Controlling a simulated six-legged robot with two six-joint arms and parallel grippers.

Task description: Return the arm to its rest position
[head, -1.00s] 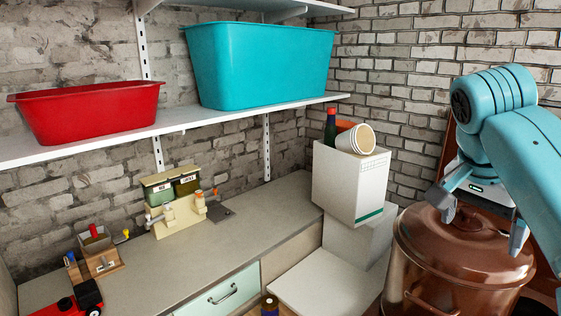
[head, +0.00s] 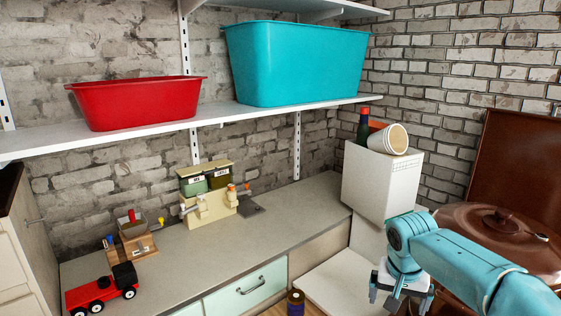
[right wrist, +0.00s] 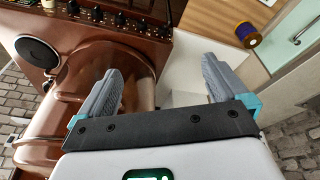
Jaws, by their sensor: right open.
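My right arm comes in from the lower right of the head view. Its gripper (head: 399,297) hangs downward in front of the white boxes and left of the brown lidded pot (head: 505,238). In the right wrist view the two grey fingers of this gripper (right wrist: 160,88) stand wide apart with nothing between them. The brown pot lies beside the left finger there, and a pale surface shows beyond the fingers. My left gripper is not in view.
A counter (head: 190,262) carries a red toy truck (head: 102,290) and small toy-like devices. A white box (head: 381,182) holds a tilted cup (head: 388,139) and a bottle. A spool (head: 295,302) stands low in front. Red (head: 135,102) and turquoise (head: 296,65) tubs sit on the shelf.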

